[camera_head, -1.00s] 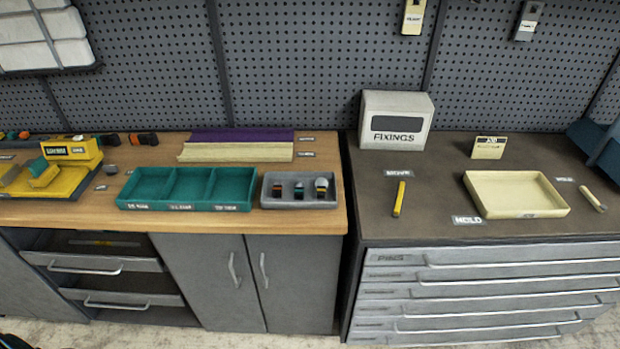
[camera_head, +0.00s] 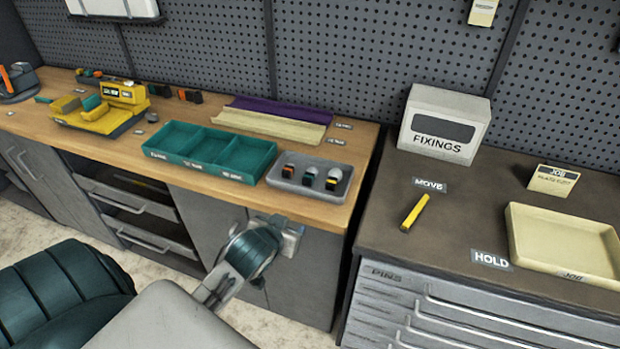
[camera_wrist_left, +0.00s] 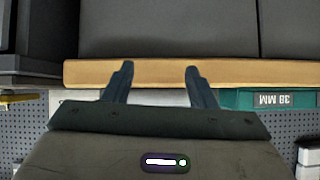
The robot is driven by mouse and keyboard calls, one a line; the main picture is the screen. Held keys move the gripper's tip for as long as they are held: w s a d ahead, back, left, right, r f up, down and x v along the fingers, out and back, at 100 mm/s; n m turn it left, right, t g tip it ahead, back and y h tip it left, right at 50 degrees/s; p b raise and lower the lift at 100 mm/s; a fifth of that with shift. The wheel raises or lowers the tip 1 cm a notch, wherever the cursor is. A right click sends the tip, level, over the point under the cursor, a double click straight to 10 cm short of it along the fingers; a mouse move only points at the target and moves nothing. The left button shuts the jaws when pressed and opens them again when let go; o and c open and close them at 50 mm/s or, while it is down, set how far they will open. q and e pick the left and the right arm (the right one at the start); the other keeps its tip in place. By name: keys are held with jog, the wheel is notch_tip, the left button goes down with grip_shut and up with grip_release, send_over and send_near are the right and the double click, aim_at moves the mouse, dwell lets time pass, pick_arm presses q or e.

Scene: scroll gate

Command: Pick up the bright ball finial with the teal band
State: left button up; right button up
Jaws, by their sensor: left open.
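Three small finials stand in a grey tray (camera_head: 268,180) on the wooden bench. The middle finial (camera_head: 310,176) has a pale round top and seems to have a teal band, though it is small in the head view. The left finial (camera_head: 288,171) shows an orange band and the right finial (camera_head: 333,180) a yellow-orange one. My left gripper (camera_head: 293,236) is in front of the bench, below and in front of the grey tray, apart from it. In the left wrist view its two fingers (camera_wrist_left: 160,70) are spread with nothing between them. My right gripper is not in view.
A teal three-part tray (camera_head: 208,150) stands left of the grey tray. Purple and cream strips (camera_head: 275,120) lie behind. The bench's front edge and cabinet doors are close to my left gripper. A dark counter on the right holds a FIXINGS box (camera_head: 443,124) and cream tray (camera_head: 565,240).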

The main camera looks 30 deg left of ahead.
aim_at(307, 179)
pick_arm(q)
jog(key=w+r+t, duration=0.1)
jog(key=r, duration=0.1)
jog(key=w+r+t, duration=0.1)
jog(key=w+r, duration=0.2)
jog(key=r, duration=0.2)
jog(key=shift+w+a+n+t, duration=0.3)
jog(key=shift+a+t, duration=0.1)
jog(key=p+x, duration=0.1)
jog(key=x, duration=0.3)
jog(key=shift+w+a, duration=0.15)
jog(key=shift+w, duration=0.2)
jog(key=p+x, duration=0.1)
jog(key=x, duration=0.4)
jog(key=shift+w+a+f+p, duration=0.1)
jog(key=shift+a+p, duration=0.1)
jog(key=shift+p, duration=0.1)
jog(key=shift+w+f, duration=0.2)
jog(key=c, duration=0.9)
grip_shut()
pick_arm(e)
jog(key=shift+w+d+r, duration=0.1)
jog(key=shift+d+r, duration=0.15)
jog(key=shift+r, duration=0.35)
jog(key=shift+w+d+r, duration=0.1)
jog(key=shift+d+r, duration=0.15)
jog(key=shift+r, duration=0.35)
